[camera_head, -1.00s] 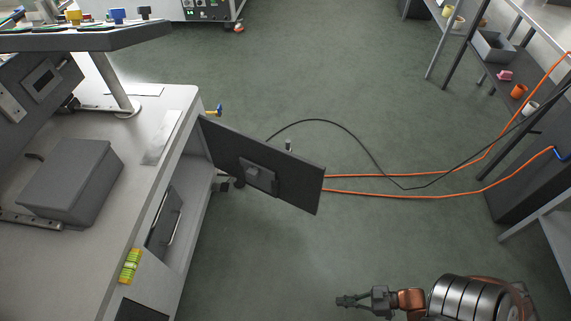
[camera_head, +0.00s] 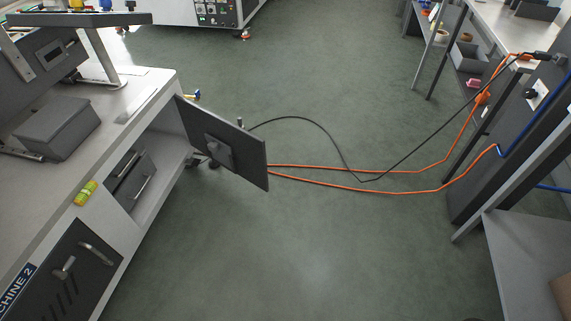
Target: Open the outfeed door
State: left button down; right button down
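A dark grey door (camera_head: 226,145) stands swung open from the front of the light grey machine cabinet (camera_head: 163,84) at the left, with a latch block (camera_head: 219,153) on its face. Behind it the cabinet opening shows a dark drawer front with a bar handle (camera_head: 141,187). A second dark door (camera_head: 68,275) with a handle and vent slots is shut, lower left, beside a "MACHINE 2" label (camera_head: 17,291). I cannot tell from the frames which one is the outfeed door. Neither of my grippers is in view.
Orange cables (camera_head: 395,192) and a black cable (camera_head: 318,135) run across the floor from near the open door to a dark post at the right. A workbench (camera_head: 509,33) stands at the upper right. The green floor (camera_head: 300,255) in the middle foreground is clear.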

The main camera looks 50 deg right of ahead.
aim_at(248, 161)
jog(key=u, duration=0.35)
jog(key=i, duration=1)
jog(key=z, duration=1.15)
jog(key=i, duration=0.65)
jog(key=z, duration=0.7)
